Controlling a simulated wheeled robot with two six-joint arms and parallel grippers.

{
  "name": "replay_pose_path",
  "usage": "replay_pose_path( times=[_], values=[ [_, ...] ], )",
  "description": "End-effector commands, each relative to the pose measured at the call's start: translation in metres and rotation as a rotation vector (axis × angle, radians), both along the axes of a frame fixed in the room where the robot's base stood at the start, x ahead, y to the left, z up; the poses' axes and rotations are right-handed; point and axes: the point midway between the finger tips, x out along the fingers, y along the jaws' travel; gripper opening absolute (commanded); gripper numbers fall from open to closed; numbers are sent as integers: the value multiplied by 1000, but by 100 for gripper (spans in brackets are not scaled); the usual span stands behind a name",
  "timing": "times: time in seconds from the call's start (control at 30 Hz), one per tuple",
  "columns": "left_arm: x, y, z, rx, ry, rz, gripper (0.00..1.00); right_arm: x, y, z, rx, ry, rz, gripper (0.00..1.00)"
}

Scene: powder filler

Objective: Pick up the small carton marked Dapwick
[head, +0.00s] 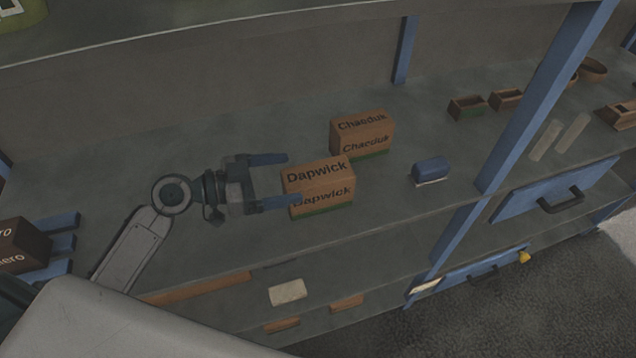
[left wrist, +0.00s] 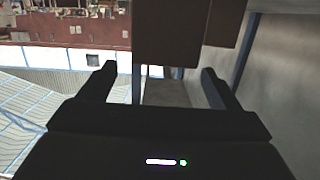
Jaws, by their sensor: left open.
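The small brown carton marked Dapwick (head: 318,182) stands upright on the grey shelf in the head view, with a green strip along its base. My left gripper (head: 282,181) is open at the carton's left side. One blue finger lies behind its upper left edge, and the other overlaps its lower left front. I cannot tell whether either finger touches it. In the left wrist view, the open fingers (left wrist: 157,85) show with a dark brown box shape (left wrist: 168,35) ahead of them; its lettering is not visible. My right gripper is not in view.
A similar carton marked Chaeduk (head: 362,130) stands just behind and right of the Dapwick carton. A blue object (head: 430,169) lies further right. A blue post (head: 545,95) and small open trays (head: 467,107) are beyond. The shelf's front edge runs below.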

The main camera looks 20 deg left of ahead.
Motion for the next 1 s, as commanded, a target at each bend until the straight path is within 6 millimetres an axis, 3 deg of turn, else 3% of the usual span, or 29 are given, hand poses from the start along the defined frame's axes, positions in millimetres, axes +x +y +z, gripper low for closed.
replay_pose_path(
  times=[1.0],
  values=[
    [38,-49,-17,0,1,0,85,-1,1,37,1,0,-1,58]
  ],
)
